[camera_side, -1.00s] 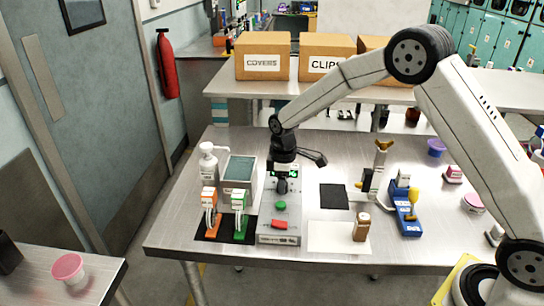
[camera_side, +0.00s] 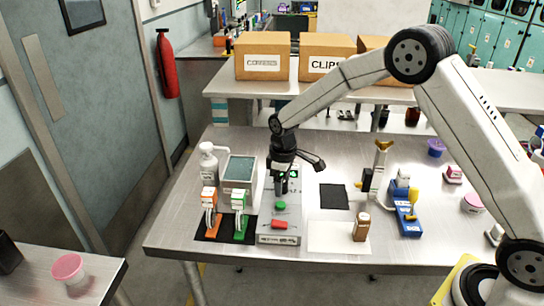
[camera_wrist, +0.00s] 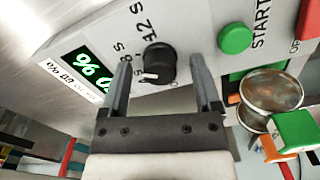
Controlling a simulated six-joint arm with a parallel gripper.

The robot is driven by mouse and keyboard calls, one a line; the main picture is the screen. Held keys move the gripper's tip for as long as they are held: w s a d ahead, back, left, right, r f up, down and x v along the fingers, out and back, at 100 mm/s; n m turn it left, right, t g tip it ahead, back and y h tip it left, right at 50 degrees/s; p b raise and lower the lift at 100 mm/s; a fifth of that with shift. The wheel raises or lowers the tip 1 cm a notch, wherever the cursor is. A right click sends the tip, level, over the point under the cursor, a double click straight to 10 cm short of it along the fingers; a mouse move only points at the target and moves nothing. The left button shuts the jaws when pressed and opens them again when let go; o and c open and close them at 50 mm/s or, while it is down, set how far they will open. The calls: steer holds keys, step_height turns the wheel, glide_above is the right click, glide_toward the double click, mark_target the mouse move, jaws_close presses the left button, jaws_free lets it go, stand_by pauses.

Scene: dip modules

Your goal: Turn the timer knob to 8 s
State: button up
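The timer module (camera_side: 293,222) is a grey box with a green button (camera_side: 281,205) and a red button (camera_side: 279,224) in the side view. Its black timer knob (camera_wrist: 161,60) shows in the wrist view, with a white pointer mark at its lower left. Printed "8 s" (camera_wrist: 122,55) and "12 s" (camera_wrist: 145,27) labels stand beside it; the pointer does not clearly line up with either. My gripper (camera_wrist: 160,62) is open, its fingers on either side of the knob with visible gaps. In the side view my gripper (camera_side: 282,184) hides the knob.
A lit green display (camera_wrist: 90,68) lies left of the knob in the wrist view. Orange and green clamp-like tools (camera_side: 210,212) stand left of the module, with a metal container (camera_side: 239,170) behind. A dark square pad (camera_side: 334,196) and a brown bottle (camera_side: 361,227) are to the right.

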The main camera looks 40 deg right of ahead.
steer(key=shift+r, duration=3.9)
steer(key=s+d+f+m+t, duration=0.1)
steer(key=s+m, duration=0.2)
steer(key=s, duration=0.8)
steer(key=s+f+m+t, duration=0.1)
steer(key=s+m, duration=0.2)
steer(key=s, duration=0.8)
steer(key=shift+s+d+f+t, duration=0.15)
steer(key=shift+s+d+t, duration=0.15)
steer(key=shift+s+d, duration=0.1)
